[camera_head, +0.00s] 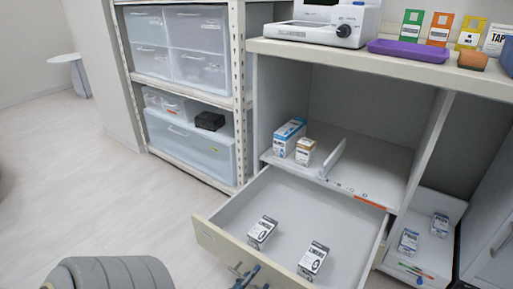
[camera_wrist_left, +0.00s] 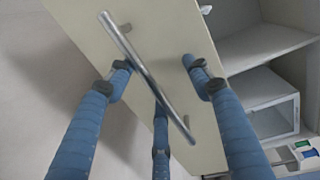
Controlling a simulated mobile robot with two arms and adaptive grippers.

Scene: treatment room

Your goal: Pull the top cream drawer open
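The top cream drawer (camera_head: 222,244) is pulled out from the cabinet in the head view. Two small white-and-black boxes, a left one (camera_head: 262,232) and a right one (camera_head: 313,261), stand inside it. Its cream front (camera_wrist_left: 75,15) also shows in the left wrist view, with a metal bar handle (camera_wrist_left: 140,68) running diagonally. My left gripper (camera_head: 245,275) is at the drawer front, partly cut off by the bottom edge. In the wrist view its blue fingers (camera_wrist_left: 157,82) are spread apart around the handle, with a clear gap on the right finger's side. My right gripper is not in view.
Above the drawer, an open shelf holds a blue-and-white box (camera_head: 289,136) and an upright divider (camera_head: 333,158). A lower bin (camera_head: 403,268) with boxes stands right of the drawer. A rack with clear bins (camera_head: 190,143) stands left. The floor (camera_head: 80,190) at left is clear.

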